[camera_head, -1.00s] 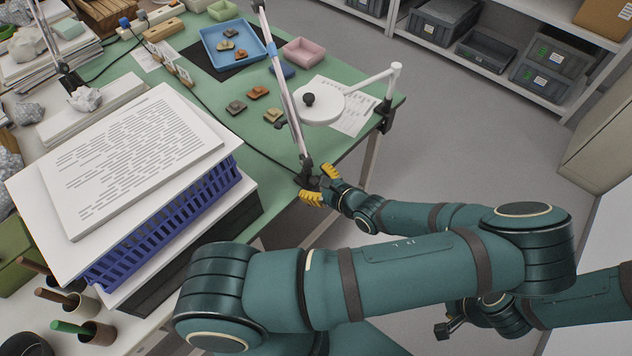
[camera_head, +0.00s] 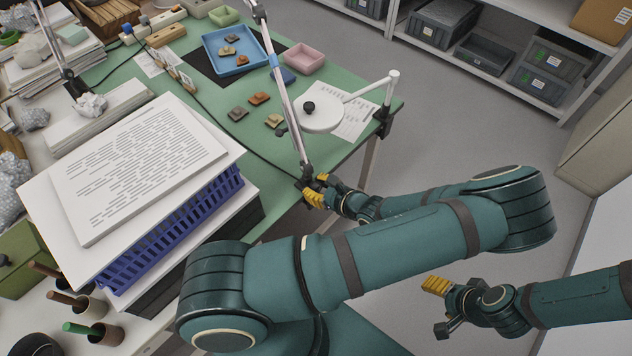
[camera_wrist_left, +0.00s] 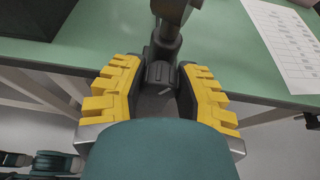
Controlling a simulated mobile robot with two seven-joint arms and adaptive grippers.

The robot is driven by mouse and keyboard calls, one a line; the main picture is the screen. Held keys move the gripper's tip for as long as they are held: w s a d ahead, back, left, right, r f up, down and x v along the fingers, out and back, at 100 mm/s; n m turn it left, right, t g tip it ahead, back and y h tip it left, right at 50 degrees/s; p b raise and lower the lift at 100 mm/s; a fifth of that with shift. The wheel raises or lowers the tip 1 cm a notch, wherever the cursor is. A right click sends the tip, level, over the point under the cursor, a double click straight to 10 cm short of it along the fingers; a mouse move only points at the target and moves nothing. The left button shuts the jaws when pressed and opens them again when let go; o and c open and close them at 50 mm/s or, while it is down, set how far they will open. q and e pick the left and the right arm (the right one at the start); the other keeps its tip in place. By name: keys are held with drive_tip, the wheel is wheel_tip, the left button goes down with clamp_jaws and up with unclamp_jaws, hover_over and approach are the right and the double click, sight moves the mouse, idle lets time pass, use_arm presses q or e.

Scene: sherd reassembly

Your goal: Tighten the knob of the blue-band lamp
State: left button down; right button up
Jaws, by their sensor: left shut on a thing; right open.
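The blue-band lamp (camera_head: 284,92) has a slim silver pole with a blue band, rising from a dark clamp at the green table's front edge. My left gripper (camera_head: 318,189) is at the foot of this lamp, shut on the dark knob at its clamp. In the left wrist view, the yellow fingers (camera_wrist_left: 158,88) stand on both sides of the black knob (camera_wrist_left: 160,74), under the lamp's dark stem. The knob is partly hidden by my gripper. My right gripper (camera_head: 438,309) is open and empty, over the floor at the lower right.
A white round-headed lamp (camera_head: 324,118) is clamped at the table's right edge. A blue tray (camera_head: 217,50), a pink tray (camera_head: 303,58) and several sherds lie on the green table (camera_head: 205,100). A blue crate (camera_head: 170,235) under papers stands left of my left arm.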

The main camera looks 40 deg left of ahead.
idle(0.3)
use_arm(q)
drive_tip(key=c, duration=0.6)
unclamp_jaws()
drive_tip(key=shift+d, duration=0.1)
drive_tip(key=v, duration=1.1)
drive_tip(key=shift+d+r, duration=0.2)
drive_tip(key=shift+d, duration=0.15)
